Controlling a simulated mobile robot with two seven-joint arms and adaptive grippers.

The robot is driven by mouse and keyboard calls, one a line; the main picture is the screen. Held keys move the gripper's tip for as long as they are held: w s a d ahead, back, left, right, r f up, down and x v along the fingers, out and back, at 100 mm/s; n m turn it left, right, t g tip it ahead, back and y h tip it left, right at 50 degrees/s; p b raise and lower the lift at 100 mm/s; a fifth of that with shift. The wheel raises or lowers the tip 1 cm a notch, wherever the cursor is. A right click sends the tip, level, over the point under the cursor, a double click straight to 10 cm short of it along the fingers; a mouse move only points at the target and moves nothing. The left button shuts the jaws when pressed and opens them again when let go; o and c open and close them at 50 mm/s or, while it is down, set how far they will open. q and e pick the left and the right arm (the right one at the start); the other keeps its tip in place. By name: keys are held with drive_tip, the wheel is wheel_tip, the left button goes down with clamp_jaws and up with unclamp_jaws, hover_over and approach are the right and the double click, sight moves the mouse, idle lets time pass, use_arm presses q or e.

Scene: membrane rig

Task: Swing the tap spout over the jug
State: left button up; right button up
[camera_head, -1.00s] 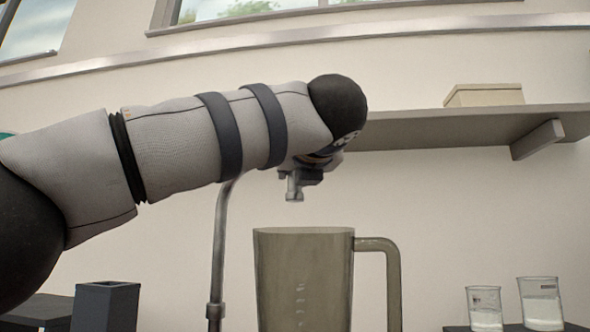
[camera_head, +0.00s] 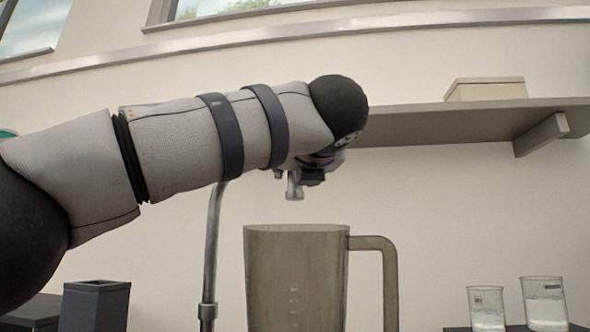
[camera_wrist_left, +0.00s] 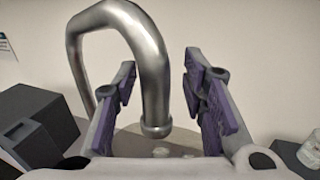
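The metal tap spout is a bent tube; its upright pipe (camera_head: 211,255) rises behind my left arm in the head view. Its nozzle (camera_head: 294,188) hangs above the rim of the translucent olive jug (camera_head: 296,275), with a clear gap between. My left gripper (camera_head: 313,175) is mostly hidden under the wrist. In the left wrist view the gripper (camera_wrist_left: 160,66) is open, and the spout's downward leg (camera_wrist_left: 152,85) stands between its purple-padded fingers, with a visible gap to the right finger. Contact with the left finger is hard to tell. My right gripper is out of view.
A dark open-topped box (camera_head: 95,305) stands left of the pipe. Two beakers (camera_head: 487,308) (camera_head: 544,302) stand on a dark surface at the right. A wall shelf (camera_head: 440,123) with a beige box (camera_head: 486,89) is behind, to the right of my wrist.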

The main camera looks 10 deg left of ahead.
use_arm(q)
drive_tip(key=v, duration=1.2)
